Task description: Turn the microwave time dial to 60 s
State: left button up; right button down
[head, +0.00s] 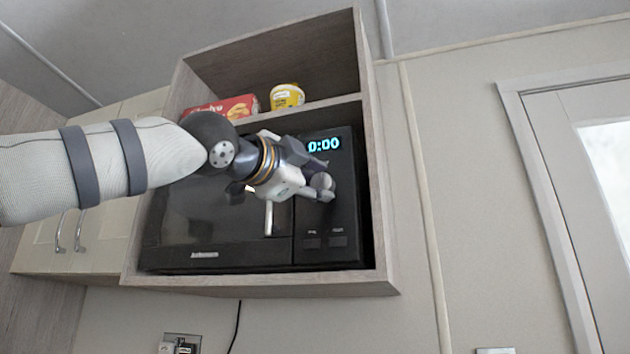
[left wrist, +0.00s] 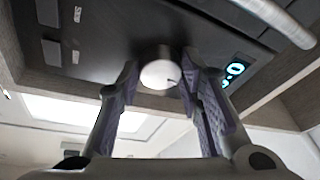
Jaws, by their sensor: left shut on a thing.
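The black microwave (head: 215,225) sits in the lower bay of a wooden wall cabinet. Its display (head: 324,144) reads 0:00 in the head view. The time dial (left wrist: 160,74) is a round, pale knob with a small dark mark on its face. My left gripper (head: 318,184) is at the control panel, below the display, and largely hides the dial in the head view. In the left wrist view the two purple-padded fingers of the left gripper (left wrist: 160,78) stand on either side of the dial, shut on it. My right gripper is not in view.
The microwave door handle (head: 268,219) is just left of the gripper. Two buttons (head: 325,243) lie below the dial. A red box (head: 222,108) and a yellow tub (head: 287,97) stand on the shelf above. The cabinet's side wall (head: 378,200) is close on the right.

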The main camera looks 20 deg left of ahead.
pick_arm(q)
jog(key=m, duration=0.2)
jog(key=m+g, duration=0.1)
jog(key=m, duration=0.2)
jog(key=shift+a+r+m+g, duration=0.1)
jog(key=shift+r+m+g, duration=0.2)
jog(key=shift+m, duration=0.1)
jog(key=shift+r+m+g, duration=0.1)
jog(key=shift+m+g, duration=0.5)
jog(key=shift+m, duration=1.4)
jog(key=o, duration=1.2)
jog(key=shift+c, duration=0.2)
jog(key=v, duration=1.2)
